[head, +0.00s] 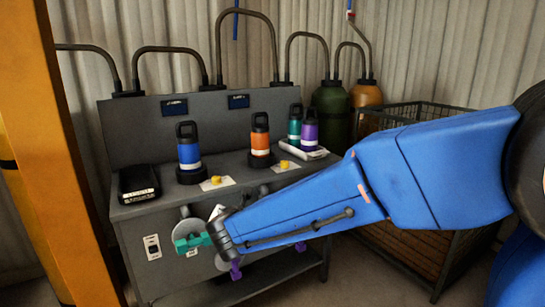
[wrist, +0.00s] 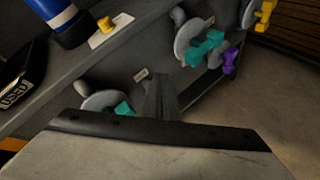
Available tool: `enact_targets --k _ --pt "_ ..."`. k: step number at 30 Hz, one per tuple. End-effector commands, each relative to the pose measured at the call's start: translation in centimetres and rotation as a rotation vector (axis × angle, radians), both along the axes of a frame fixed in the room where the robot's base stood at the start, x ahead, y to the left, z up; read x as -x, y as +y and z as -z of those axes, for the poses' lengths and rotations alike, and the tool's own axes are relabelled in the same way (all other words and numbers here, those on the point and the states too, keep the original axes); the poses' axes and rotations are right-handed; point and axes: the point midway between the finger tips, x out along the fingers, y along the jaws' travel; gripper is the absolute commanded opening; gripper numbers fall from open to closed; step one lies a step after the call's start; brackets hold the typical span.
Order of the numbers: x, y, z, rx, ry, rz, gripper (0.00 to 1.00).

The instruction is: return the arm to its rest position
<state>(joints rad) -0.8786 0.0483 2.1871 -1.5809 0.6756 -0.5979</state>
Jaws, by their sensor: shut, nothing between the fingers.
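My blue arm (head: 330,195) reaches in from the right in the head view, across the front of a grey bench. Its dark wrist end is low before the bench's front panel, beside a teal valve handle (head: 192,243). My gripper (wrist: 160,92) shows in the wrist view as narrow dark fingers, shut and empty, in front of the panel. In the head view the fingers are not clearly visible. In the wrist view, a teal handle (wrist: 124,109) is partly hidden just left of the fingers, and another teal handle (wrist: 203,48) is farther right. I cannot tell whether the fingers touch anything.
The bench (head: 140,210) carries a blue bottle (head: 188,150), an orange bottle (head: 260,138), teal and purple bottles, and a black box (head: 138,182). A wire crate (head: 410,115) stands behind my arm. An orange post (head: 70,150) is at the left. Open floor shows at lower right.

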Motion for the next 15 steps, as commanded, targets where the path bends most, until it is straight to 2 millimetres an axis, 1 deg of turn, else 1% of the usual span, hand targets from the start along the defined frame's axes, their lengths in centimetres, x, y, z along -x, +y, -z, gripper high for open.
enact_targets --k 1,2,3,5,6,8,9,11,12,14,15 --pt "-0.3 -3.4 -0.8 -0.057 0.016 0.086 0.00" --pt "-0.4 -5.3 -1.1 -0.091 0.026 0.137 0.00" --pt "-0.3 -7.7 -1.5 -0.139 0.041 0.206 0.00" --pt "0.1 -11.4 -1.9 -0.212 0.061 0.310 0.00" --pt "0.4 -13.8 -2.1 -0.261 0.074 0.381 0.00" --pt "1.3 -17.4 -2.4 -0.339 0.093 0.489 0.00" --pt "2.0 -19.7 -2.5 -0.392 0.103 0.560 0.00" --pt "3.2 -22.9 -2.6 -0.470 0.120 0.666 0.00" --pt "4.1 -24.9 -2.6 -0.523 0.129 0.735 0.00" --pt "5.7 -27.7 -2.5 -0.604 0.144 0.838 0.00" --pt "6.8 -29.4 -2.4 -0.658 0.152 0.906 0.00"
